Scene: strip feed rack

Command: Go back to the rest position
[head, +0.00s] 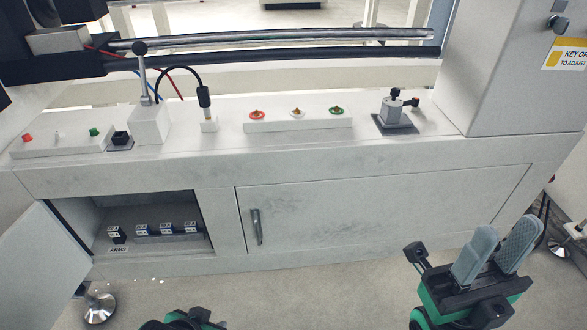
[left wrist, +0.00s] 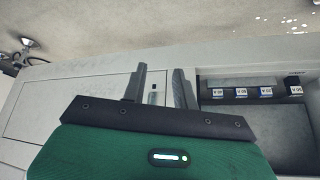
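My left gripper (left wrist: 159,80) shows in the left wrist view with its two fingers apart and nothing between them. In the head view only the top of its green and black body (head: 185,319) shows at the bottom edge; its fingers are out of frame. My right gripper (head: 506,228) is at the lower right of the head view, in front of the machine. Its two grey fingers point up and stand apart, with nothing seen between them.
The machine's white front (head: 380,205) stands ahead. Its left cabinet door (head: 40,270) hangs open; several small labelled blocks (head: 142,229) sit inside. The right door's dark handle (head: 257,227) is upright. Buttons and a lever (head: 142,70) are on the ledge. Floor between the grippers is clear.

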